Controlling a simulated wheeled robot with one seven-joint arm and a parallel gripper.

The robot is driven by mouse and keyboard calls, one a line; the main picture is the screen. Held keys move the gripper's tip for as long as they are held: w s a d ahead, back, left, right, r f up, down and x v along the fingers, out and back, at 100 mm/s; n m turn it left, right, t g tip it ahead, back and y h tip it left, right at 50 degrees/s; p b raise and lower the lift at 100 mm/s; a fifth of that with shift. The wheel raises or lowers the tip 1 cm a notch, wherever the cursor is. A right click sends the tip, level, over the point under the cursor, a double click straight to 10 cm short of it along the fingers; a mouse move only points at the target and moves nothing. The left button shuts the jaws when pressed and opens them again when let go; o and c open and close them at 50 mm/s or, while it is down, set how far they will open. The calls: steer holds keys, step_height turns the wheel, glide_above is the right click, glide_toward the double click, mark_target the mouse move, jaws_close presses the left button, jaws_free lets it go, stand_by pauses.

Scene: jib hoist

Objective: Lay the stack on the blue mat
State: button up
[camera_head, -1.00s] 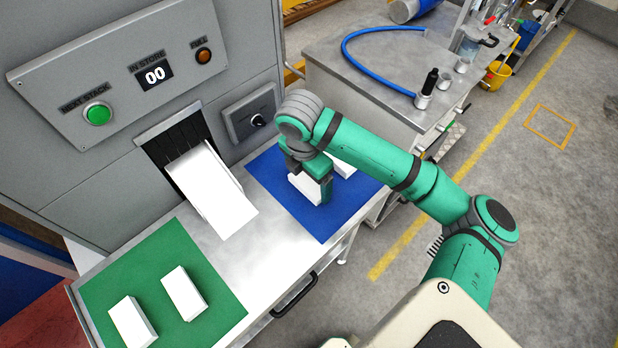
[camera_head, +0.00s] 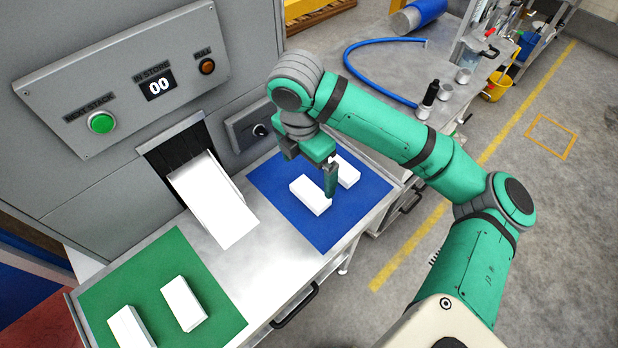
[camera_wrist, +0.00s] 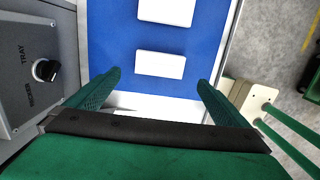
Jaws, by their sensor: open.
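Two white stacks lie apart on the blue mat (camera_head: 338,232). The nearer stack (camera_head: 311,195) lies flat below my gripper (camera_head: 318,180); the other stack (camera_head: 346,171) lies behind it and is partly hidden by a finger. In the wrist view the two stacks show as white blocks, one in the middle (camera_wrist: 160,64) and one at the top edge (camera_wrist: 167,10). My gripper is open and empty, its green fingers (camera_wrist: 150,88) spread wide and apart from both stacks. It is raised above the mat.
Two more white stacks, one (camera_head: 183,303) and another (camera_head: 131,327), lie on a green mat (camera_head: 225,318). The dispenser's white chute (camera_head: 215,205) slopes down between the mats.

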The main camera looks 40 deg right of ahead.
step_height(320, 180, up, 2)
steer(key=shift+a, duration=0.15)
stand_by(0.6)
